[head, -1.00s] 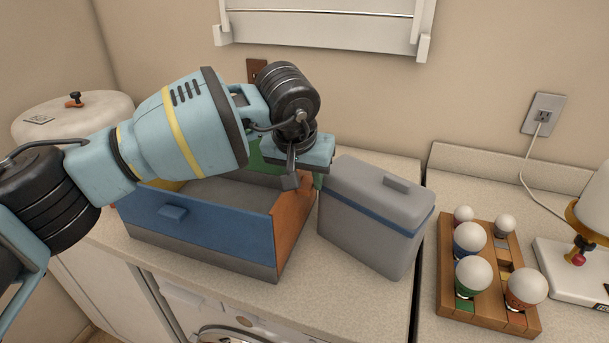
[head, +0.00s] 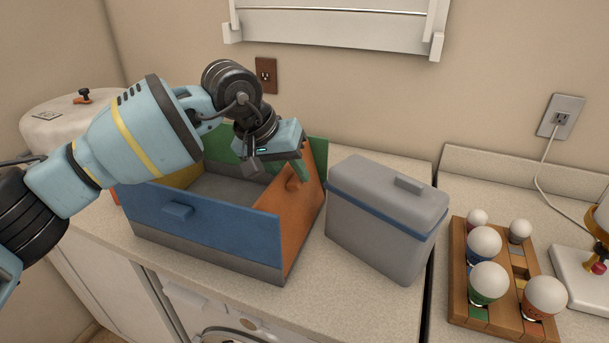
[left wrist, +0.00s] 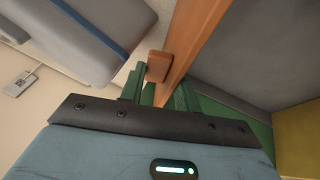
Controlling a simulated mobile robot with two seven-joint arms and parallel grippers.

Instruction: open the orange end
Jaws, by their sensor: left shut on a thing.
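The orange end (head: 302,222) is the right-hand wall of an open-topped box with a blue front, green back, yellow left wall and grey floor. It stands upright and has a small orange handle block (left wrist: 158,66) on its outer face. My left gripper (head: 300,170) is at the top edge of this wall, towards the back. In the left wrist view, its green fingers (left wrist: 157,92) sit on either side of the orange wall, shut on it beside the handle. The exact contact is partly hidden by the gripper body. My right gripper is not in view.
A grey lidded cooler (head: 385,215) with a blue band stands close to the right of the box. Farther right are a wooden tray (head: 460,290) of round-topped bulbs and a lamp (head: 585,275). A white rounded container (head: 75,125) is behind left. Counter shows in front of the cooler.

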